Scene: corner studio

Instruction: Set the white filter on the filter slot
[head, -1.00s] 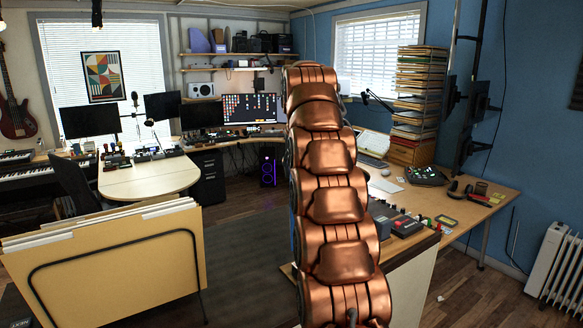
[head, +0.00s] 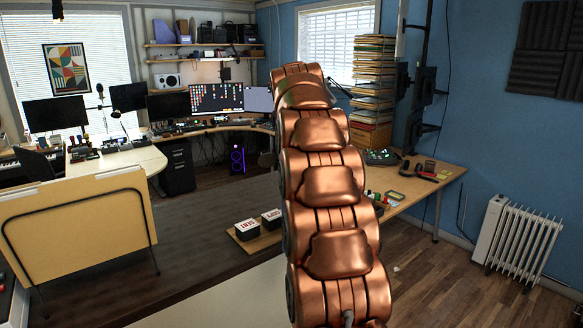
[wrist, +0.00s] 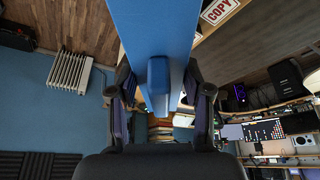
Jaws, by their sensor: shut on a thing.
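My gripper (wrist: 160,82) shows in the wrist view, its two dark fingers on either side of a blue block (wrist: 158,72). It is shut on this block. The block lies against a long, flat blue panel (wrist: 152,28) that runs to the top edge of the view; I cannot tell whether the two are one piece. In the head view my copper arm hides the gripper and whatever it holds. I cannot make out a white filter or a filter slot in either view.
Two label-topped boxes, one reading SENT (head: 247,228) and one reading COPY (head: 271,218), sit on a wooden board left of my arm. A desk (head: 410,190) stands right, a white radiator (head: 518,240) beyond it.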

